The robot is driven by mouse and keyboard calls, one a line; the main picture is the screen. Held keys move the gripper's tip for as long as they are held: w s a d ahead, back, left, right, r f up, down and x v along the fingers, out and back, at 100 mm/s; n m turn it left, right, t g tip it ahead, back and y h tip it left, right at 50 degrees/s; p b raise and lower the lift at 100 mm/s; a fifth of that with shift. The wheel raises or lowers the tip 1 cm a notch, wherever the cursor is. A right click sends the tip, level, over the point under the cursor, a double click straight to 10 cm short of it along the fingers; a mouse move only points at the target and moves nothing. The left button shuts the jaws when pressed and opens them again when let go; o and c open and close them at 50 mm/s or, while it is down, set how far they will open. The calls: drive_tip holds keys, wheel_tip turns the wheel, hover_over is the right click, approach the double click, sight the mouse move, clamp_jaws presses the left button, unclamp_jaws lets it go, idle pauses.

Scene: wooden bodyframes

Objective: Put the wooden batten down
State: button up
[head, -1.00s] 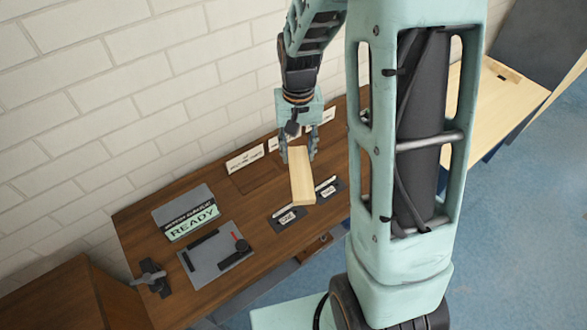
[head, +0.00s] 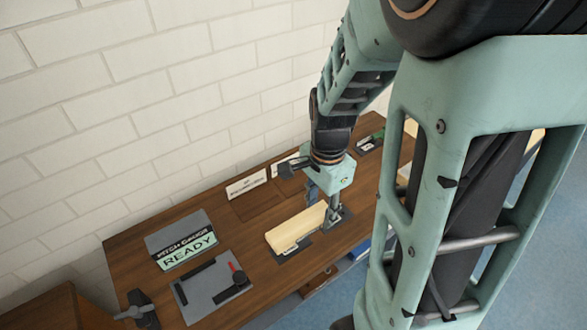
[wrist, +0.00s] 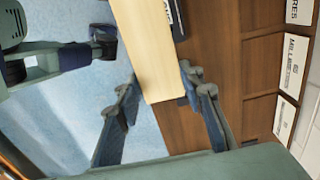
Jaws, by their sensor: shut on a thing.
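The wooden batten (head: 297,229) is a pale, flat bar, low over the dark brown bench (head: 222,226). It points left from my gripper, across the dark labelled holders (head: 291,251) that it partly covers. I cannot tell whether it touches them. My gripper (head: 324,206) is shut on the batten's right end. In the wrist view the batten (wrist: 148,48) runs up out of the picture between the two fingers of my gripper (wrist: 160,74).
A grey gauge panel (head: 212,284) with a red-tipped lever and a READY sign (head: 188,250) stand to the left. A black clamp (head: 140,308) sits at the near left corner. White name cards (head: 246,184) line the brick wall. Bare bench shows between sign and batten.

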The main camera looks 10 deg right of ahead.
drive_tip(key=w+f, duration=0.3)
drive_tip(key=w, duration=0.1)
drive_tip(key=w+d+f, duration=0.1)
drive_tip(key=w+f, duration=0.1)
drive_tip(key=w, duration=0.2)
drive_tip(key=w+f, duration=0.3)
drive_tip(key=w, duration=0.1)
drive_tip(key=shift+w+d+f+p, duration=0.1)
drive_tip(key=shift+d+f+p, duration=0.1)
drive_tip(key=shift+f+p, duration=0.15)
drive_tip(key=shift+w+f, duration=0.25)
drive_tip(key=shift+f, duration=1.6)
drive_tip(key=shift+f, duration=0.1)
drive_tip(key=o, duration=0.8)
drive_tip(key=shift+f, duration=0.1)
drive_tip(key=o, duration=0.4)
